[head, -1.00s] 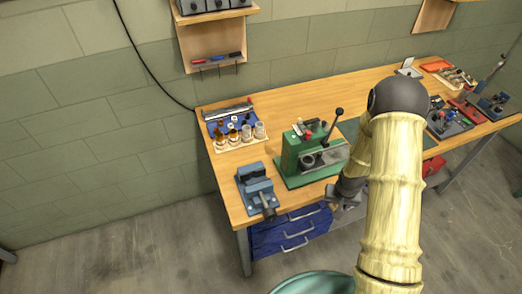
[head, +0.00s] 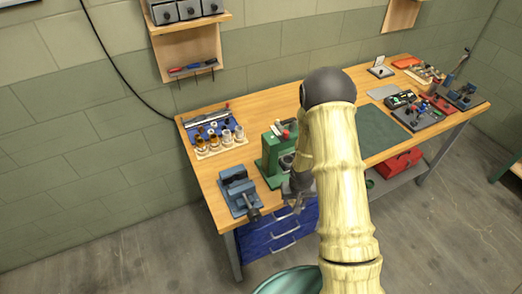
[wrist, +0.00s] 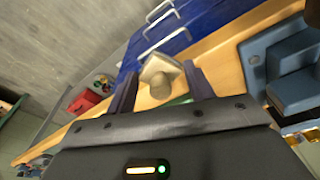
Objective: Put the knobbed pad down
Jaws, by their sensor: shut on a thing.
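The knobbed pad (wrist: 158,76) is a pale beige piece with a blunt, pointed shape in the wrist view. It sits between the two dark fingers of my gripper (wrist: 160,86), which is shut on it. In the head view my gripper (head: 298,192) is at the bench's front edge, just in front of the green press (head: 270,158). My arm hides part of the press, and I cannot make out the pad there. Whether the pad touches anything below it is not clear.
A blue vise (head: 238,190) stands left of the press, also close in the wrist view (wrist: 297,75). Bottles stand in a wooden rack (head: 222,147) behind. A dark green mat (head: 385,135) lies bare right of my arm. Blue drawers (head: 285,236) are below the bench top (head: 205,177).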

